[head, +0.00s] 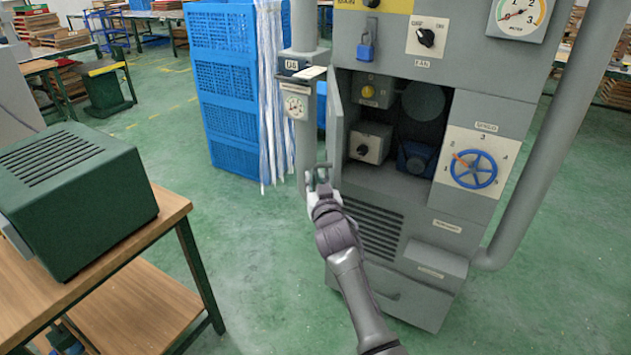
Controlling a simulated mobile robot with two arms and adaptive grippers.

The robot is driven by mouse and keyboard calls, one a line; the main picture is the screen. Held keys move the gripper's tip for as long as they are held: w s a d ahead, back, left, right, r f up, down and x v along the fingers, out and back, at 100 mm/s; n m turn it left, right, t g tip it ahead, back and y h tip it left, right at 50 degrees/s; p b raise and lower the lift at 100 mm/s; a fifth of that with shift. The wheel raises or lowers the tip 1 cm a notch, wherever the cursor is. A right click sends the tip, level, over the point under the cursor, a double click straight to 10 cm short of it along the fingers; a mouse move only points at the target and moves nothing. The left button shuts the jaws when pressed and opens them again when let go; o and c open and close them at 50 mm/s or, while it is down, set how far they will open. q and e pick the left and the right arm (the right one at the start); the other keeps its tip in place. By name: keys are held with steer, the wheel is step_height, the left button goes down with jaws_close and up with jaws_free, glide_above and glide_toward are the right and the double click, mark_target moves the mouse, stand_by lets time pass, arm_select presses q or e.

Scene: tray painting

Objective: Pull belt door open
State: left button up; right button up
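The belt door (336,125) is a narrow grey panel on the left of the grey machine's compartment. It stands swung out, seen nearly edge-on, and the compartment (410,170) behind it shows. Inside are a dark round pulley (423,101), a grey box with a knob (369,142) and a blue motor-like part (416,158). My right gripper (319,174) is just left of the door's lower end, with its fingers apart and nothing seen between them. Whether it touches the door I cannot tell.
A wooden bench (150,300) with a green vented box (75,195) stands at the left. Blue crates (225,90) stand behind, left of the machine. A thick grey pipe (545,150) runs down the machine's right. Green floor (250,250) is clear between bench and machine.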

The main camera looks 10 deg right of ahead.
steer(key=shift+o, duration=1)
steer(key=shift+s, duration=0.1)
arm_select(q)
steer(key=shift+a, duration=0.25)
arm_select(e)
steer(key=s, duration=1.1)
steer(key=shift+s+d, duration=0.4)
steer(key=shift+d, duration=0.05)
